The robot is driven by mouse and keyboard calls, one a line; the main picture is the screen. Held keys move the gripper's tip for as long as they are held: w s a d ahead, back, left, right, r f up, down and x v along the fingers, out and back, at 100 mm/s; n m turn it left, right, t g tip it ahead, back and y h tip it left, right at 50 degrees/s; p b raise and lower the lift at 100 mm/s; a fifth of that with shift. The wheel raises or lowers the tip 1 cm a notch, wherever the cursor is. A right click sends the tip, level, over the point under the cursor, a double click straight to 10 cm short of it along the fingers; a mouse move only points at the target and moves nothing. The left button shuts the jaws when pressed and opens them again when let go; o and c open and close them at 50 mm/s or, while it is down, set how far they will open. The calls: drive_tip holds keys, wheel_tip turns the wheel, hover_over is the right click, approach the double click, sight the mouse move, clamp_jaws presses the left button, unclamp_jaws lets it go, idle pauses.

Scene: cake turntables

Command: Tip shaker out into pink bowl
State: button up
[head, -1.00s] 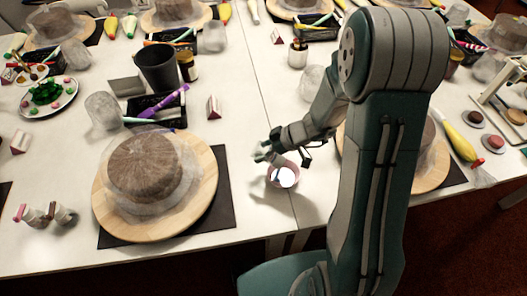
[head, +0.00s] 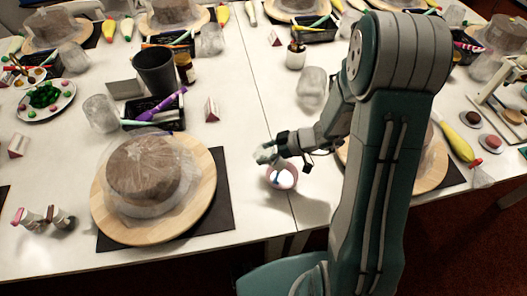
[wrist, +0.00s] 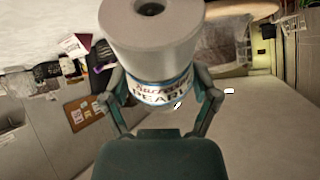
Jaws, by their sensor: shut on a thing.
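My gripper (head: 267,155) is above and just behind the pink bowl (head: 294,180) in the head view. The bowl stands on the white table near the seam, with something pale and bluish showing inside it. In the wrist view my gripper (wrist: 160,100) is shut on the shaker (wrist: 155,50), a white cylinder with a blue and white label reading something like "PEARLS". A small dark hole shows in its near end face. In the head view the shaker is too small and covered to make out its tilt. I cannot tell whether anything is falling from it.
A cake on a wooden turntable (head: 205,205) stands left of the bowl on a dark mat (head: 222,215). A dark cup (head: 155,72), black tray (head: 165,120) and small card (head: 211,108) stand behind. Table around the bowl is clear.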

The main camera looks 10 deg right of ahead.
sight(269, 151)
drive_tip(key=shift+s+d+r+t+y, duration=0.2)
drive_tip(key=shift+d+r+t+y, duration=0.15)
drive_tip(key=shift+y, duration=0.45)
drive_tip(key=shift+w+a+r, duration=0.2)
drive_tip(key=shift+a+r, duration=0.05)
drive_tip(key=shift+r, duration=0.05)
drive_tip(key=shift+s+d+f, duration=0.2)
drive_tip(key=shift+d+f, duration=0.05)
drive_tip(key=shift+f, duration=0.05)
drive_tip(key=shift+s+d+r+t+y, duration=0.15)
drive_tip(key=shift+d+r+t+y, duration=0.25)
drive_tip(key=shift+y, duration=0.3)
drive_tip(key=shift+a+r+n, duration=0.3)
drive_tip(key=shift+a+r, duration=0.05)
drive_tip(key=shift+d+f, duration=0.25)
drive_tip(key=shift+f, duration=0.15)
drive_tip(key=shift+s+d+r+t+y, duration=0.15)
drive_tip(key=shift+d+t+y, duration=0.1)
drive_tip(key=shift+y, duration=0.25)
drive_tip(key=shift+s+d+r+y, duration=0.1)
drive_tip(key=shift+d+r+y, duration=0.05)
drive_tip(key=shift+y, duration=0.25)
drive_tip(key=shift+a+r, duration=0.2)
drive_tip(key=shift+r, duration=0.3)
drive_tip(key=shift+d+f, duration=0.15)
drive_tip(key=shift+f, duration=0.35)
idle(1.3)
